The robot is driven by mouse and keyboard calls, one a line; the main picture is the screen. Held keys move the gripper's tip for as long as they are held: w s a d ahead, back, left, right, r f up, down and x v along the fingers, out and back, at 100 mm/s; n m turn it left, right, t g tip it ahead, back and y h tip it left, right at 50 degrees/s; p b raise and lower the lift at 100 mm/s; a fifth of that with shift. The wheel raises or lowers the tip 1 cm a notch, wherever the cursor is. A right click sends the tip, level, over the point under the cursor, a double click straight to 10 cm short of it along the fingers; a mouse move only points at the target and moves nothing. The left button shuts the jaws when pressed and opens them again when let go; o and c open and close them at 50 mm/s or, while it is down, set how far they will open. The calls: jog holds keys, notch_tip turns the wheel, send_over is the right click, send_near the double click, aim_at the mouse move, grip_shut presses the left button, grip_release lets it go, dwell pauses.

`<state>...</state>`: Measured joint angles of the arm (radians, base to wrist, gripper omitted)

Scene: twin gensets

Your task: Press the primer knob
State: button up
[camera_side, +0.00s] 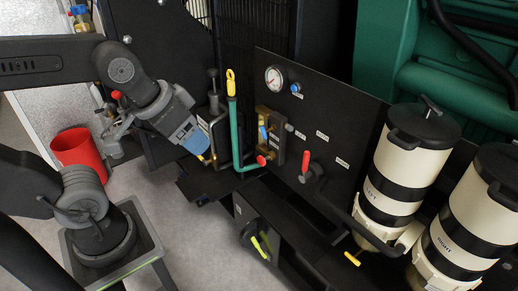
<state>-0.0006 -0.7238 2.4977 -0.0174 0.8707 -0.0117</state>
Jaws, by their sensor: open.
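A dark upright plunger with a knob on top (212,74) stands at the left edge of the black panel and looks like the primer knob, though no readable label confirms this. My gripper (208,159) reaches in from the left, below the plunger and left of the green pipe. It points down and to the right, and its jaws are open with nothing seen between them. The fingertips are small and dark here, and whether they touch anything cannot be told. The knob is clear of my gripper.
A green pipe (236,135) with a yellow top stands just right of my gripper. The black panel (335,125) carries a gauge (275,78), a blue knob (295,87) and a red lever (306,157). White canisters (399,175) stand at right; a red bucket (78,150) is at left.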

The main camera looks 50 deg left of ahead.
jog(key=w+f+n, duration=0.1)
jog(key=w, duration=0.2)
jog(key=w+f+n, duration=0.2)
jog(key=w, duration=0.2)
jog(key=w+d+f+n+h, duration=0.1)
jog(key=w, duration=0.2)
jog(key=shift+w+d+f+n+t, duration=0.1)
jog(key=shift+w+f+n+t, duration=0.15)
jog(key=shift+w+n+t, duration=0.15)
jog(key=c, duration=0.7)
jog(key=w+f+n, duration=0.1)
jog(key=w+f, duration=0.1)
jog(key=w+a+f+n, duration=0.2)
jog(key=w+f+n, duration=0.1)
jog(key=shift+w+f+y, duration=0.3)
jog(key=shift+w+y, duration=0.05)
jog(key=shift+y, duration=0.05)
grip_shut()
jog(key=w+a+f+n+g+y, duration=0.1)
jog(key=a+f+n+y, duration=0.4)
jog(key=f, duration=1.1)
jog(key=w+a+n, duration=0.1)
jog(key=a+n, duration=0.2)
jog(key=a, duration=0.2)
jog(key=shift+w+n+y, duration=0.15)
jog(key=shift+n+y, duration=0.15)
jog(key=shift+n, duration=0.1)
